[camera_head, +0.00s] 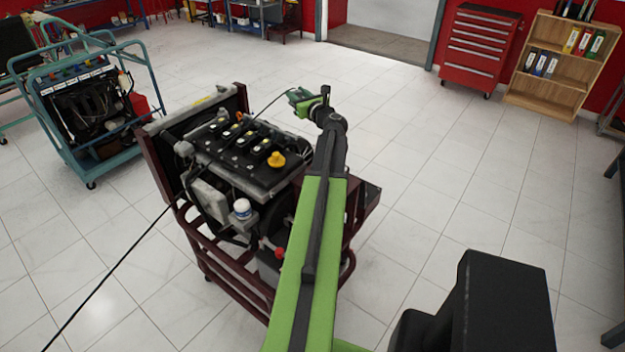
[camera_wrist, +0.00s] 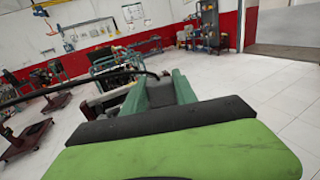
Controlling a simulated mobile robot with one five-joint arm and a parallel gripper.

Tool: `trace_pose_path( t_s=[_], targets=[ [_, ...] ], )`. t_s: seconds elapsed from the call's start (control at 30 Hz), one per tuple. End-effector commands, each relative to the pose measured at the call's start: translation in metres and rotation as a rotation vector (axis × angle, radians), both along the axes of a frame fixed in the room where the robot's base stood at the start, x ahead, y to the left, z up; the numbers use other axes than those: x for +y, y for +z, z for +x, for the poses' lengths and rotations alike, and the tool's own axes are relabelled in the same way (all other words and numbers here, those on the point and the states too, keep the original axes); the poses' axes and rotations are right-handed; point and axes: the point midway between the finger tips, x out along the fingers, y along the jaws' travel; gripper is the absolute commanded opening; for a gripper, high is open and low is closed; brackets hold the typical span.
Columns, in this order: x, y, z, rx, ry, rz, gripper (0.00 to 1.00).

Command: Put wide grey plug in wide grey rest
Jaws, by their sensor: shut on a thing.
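My gripper (camera_head: 303,100) is raised beyond the engine trainer (camera_head: 232,165), near its right rear side. Its green fingers (camera_wrist: 168,90) show in the wrist view, shut on the end of a black cable (camera_head: 268,103). I take the held end for the wide grey plug, but the fingers hide most of it. The cable runs left from the fingers in the wrist view (camera_wrist: 85,78). In the head view it drops toward the engine top. I cannot pick out the wide grey rest in either view.
The engine has a black cover, a yellow cap (camera_head: 276,160) and a maroon frame (camera_head: 235,262). A teal-framed trainer (camera_head: 85,100) stands at left. A red tool cabinet (camera_head: 480,48) and a wooden shelf (camera_head: 565,60) stand at the back right.

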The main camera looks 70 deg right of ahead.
Motion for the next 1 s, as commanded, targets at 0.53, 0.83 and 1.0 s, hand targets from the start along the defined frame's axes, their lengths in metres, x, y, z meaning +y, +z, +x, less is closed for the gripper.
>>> trace_pose_path(
  t_s=[0.53,0.83,1.0],
  targets=[
    [0.015,-0.120,0.006,0.000,-0.344,0.000,0.00],
    [0.040,-0.195,-0.037,0.000,-0.717,-0.001,0.00],
    [0.044,-0.197,-0.045,0.000,-0.770,-0.001,0.00]
  ],
)
